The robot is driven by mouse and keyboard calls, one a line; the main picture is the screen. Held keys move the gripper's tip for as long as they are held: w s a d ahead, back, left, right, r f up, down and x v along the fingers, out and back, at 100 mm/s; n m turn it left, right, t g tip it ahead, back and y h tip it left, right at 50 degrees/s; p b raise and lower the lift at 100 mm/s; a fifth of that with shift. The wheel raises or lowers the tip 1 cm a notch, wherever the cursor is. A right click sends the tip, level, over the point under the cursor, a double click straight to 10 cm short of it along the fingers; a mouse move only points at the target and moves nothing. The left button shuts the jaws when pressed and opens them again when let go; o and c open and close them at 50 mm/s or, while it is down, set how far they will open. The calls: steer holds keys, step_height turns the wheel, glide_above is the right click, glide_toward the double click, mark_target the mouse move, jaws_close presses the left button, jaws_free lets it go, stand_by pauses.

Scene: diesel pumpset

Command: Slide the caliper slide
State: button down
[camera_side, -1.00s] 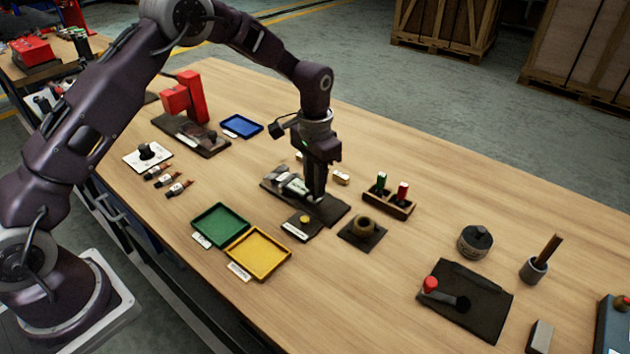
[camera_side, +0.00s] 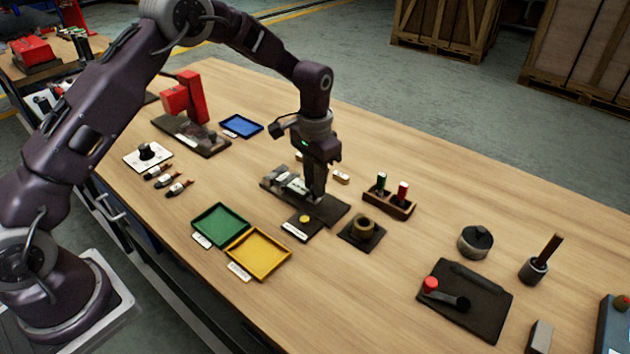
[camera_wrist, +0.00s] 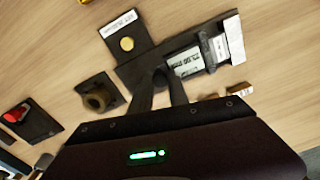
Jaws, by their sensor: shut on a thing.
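The caliper fixture is a dark base plate (camera_side: 335,212) near the middle of the bench, with a grey and white labelled caliper body (camera_side: 293,184) on it. The labelled body also shows in the wrist view (camera_wrist: 187,60), right of the fingers. My gripper (camera_side: 315,197) points down over the plate, beside the body. In the wrist view, my gripper (camera_wrist: 161,80) has its two fingers around a small dark knob (camera_wrist: 160,74), which I take to be on the caliper slide. The fingers hide most of the grip and the slide's edge.
A pad with a yellow button (camera_side: 304,219) sits close in front of the plate. A brass ring on a dark mat (camera_side: 363,227) and a wooden holder with green and red pegs (camera_side: 390,203) stand to the right. Green (camera_side: 221,207) and yellow (camera_side: 288,263) trays lie nearer the front.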

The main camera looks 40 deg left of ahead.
steer(key=shift+d, duration=1.5)
steer(key=c, duration=1.3)
jaws_free()
steer(key=shift+o, duration=0.2)
